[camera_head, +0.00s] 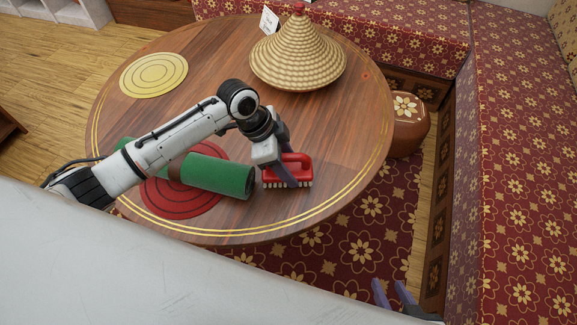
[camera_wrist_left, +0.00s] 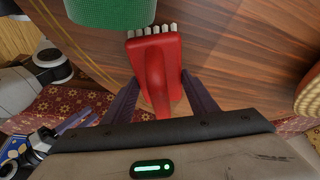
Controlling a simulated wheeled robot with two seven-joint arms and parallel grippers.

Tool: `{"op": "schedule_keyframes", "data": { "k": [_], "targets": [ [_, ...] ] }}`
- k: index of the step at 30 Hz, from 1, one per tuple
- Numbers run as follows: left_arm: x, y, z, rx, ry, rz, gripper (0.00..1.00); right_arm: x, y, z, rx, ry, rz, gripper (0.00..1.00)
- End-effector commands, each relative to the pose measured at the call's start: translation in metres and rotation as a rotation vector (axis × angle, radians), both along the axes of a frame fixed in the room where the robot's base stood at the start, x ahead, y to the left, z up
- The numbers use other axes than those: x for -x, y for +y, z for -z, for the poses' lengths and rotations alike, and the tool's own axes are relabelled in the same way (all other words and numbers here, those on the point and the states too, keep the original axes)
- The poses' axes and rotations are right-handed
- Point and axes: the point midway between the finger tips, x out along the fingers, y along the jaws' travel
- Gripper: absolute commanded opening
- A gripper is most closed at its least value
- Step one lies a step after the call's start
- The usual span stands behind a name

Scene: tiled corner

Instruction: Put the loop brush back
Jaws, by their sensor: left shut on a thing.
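The red loop brush (camera_head: 302,170) with pale bristles is at the table's front, just right of a green cylinder. In the left wrist view the brush (camera_wrist_left: 158,75) lies between my left gripper's two purple fingers, bristles facing away. My left gripper (camera_head: 287,165) is shut on its handle; one finger hides part of the brush. Its bristles are at or just above the tabletop; I cannot tell which. My right gripper (camera_head: 393,288) is low at the bottom right, beyond the table edge, fingers apart and empty.
The green cylinder (camera_head: 220,175) with a brown band lies on a red round mat (camera_head: 178,207), partly behind my left arm. A yellow mat (camera_head: 153,75), a woven cone lid (camera_head: 298,58) and a white card (camera_head: 269,20) are on the round table (camera_head: 345,130). The table's right side is clear.

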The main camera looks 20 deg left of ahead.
Motion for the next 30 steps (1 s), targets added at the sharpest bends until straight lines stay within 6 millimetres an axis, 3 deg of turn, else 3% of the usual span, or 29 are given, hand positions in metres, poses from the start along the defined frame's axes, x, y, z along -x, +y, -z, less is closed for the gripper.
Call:
{"op": "schedule_keyframes", "data": {
  "k": [3,13,14,17,26,30],
  "targets": [
    [0.000,0.000,0.012,0.001,-0.001,0.000,0.32,-0.001,0.001,0.000,0.000,-0.003,-0.002,0.35],
    [-0.001,0.000,0.015,0.000,-0.002,-0.001,0.32,-0.003,0.001,-0.001,-0.001,-0.008,-0.003,0.35],
    [0.000,0.000,0.016,-0.001,-0.002,-0.001,0.54,-0.003,0.002,-0.002,-0.001,-0.008,-0.003,0.35],
    [0.000,0.000,0.015,-0.001,-0.002,-0.001,0.71,-0.003,0.002,-0.002,-0.001,-0.007,-0.003,0.35],
    [-0.001,0.000,0.014,-0.001,-0.002,-0.001,0.71,-0.002,0.001,-0.001,-0.001,-0.005,-0.002,0.35],
    [0.000,0.004,0.003,-0.001,-0.002,-0.002,0.71,-0.001,0.001,-0.001,0.000,-0.001,-0.003,0.35]
  ]
}}
